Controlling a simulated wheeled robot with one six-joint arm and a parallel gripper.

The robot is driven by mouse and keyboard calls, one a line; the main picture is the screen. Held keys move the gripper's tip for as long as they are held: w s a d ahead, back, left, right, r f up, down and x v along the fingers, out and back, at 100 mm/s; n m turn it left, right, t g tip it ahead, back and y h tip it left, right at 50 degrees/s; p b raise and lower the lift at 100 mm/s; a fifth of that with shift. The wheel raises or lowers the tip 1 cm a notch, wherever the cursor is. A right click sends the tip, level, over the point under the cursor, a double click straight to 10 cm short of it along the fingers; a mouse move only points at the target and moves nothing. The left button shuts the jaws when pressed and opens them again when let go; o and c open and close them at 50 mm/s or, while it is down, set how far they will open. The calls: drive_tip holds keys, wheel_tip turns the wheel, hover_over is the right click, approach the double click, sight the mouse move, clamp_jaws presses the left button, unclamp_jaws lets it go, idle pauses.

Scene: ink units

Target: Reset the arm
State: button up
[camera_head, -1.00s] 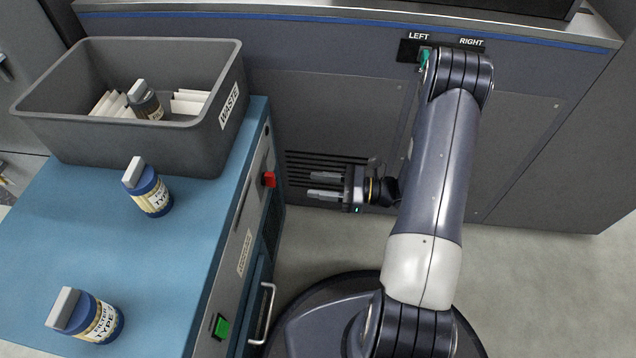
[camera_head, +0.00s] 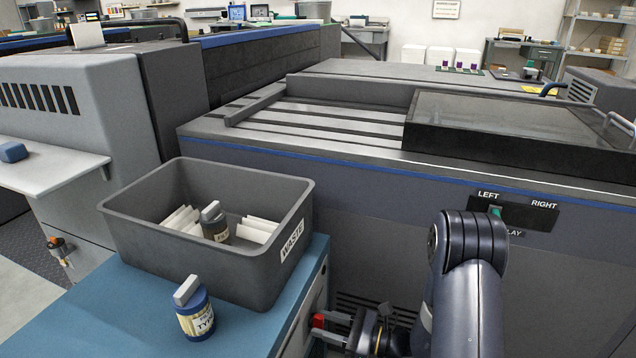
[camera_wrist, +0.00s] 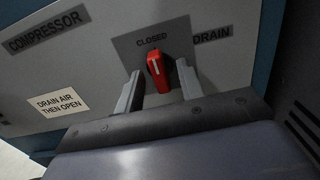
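My gripper (camera_head: 332,328) is low at the bottom of the head view, beside the right side of the blue-topped cabinet (camera_head: 110,310). The wrist view shows its two fingers (camera_wrist: 157,90) apart, with an open gap between them. A red drain handle (camera_wrist: 157,72) on the cabinet's panel appears between and just beyond the fingertips. I cannot tell whether the fingers touch it. The label above the handle reads CLOSED. My arm reaches down at the right of the head view, in front of the grey machine.
A grey WASTE bin (camera_head: 283,262) on the cabinet holds white blocks and a dark bottle (camera_head: 214,222). A blue bottle (camera_head: 195,308) stands in front of it. The machine's LEFT/RIGHT switch (camera_head: 495,211) is close to my arm. A COMPRESSOR label (camera_wrist: 48,30) marks the cabinet panel.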

drive_tip(key=shift+w+a, duration=0.15)
drive_tip(key=shift+a, duration=0.15)
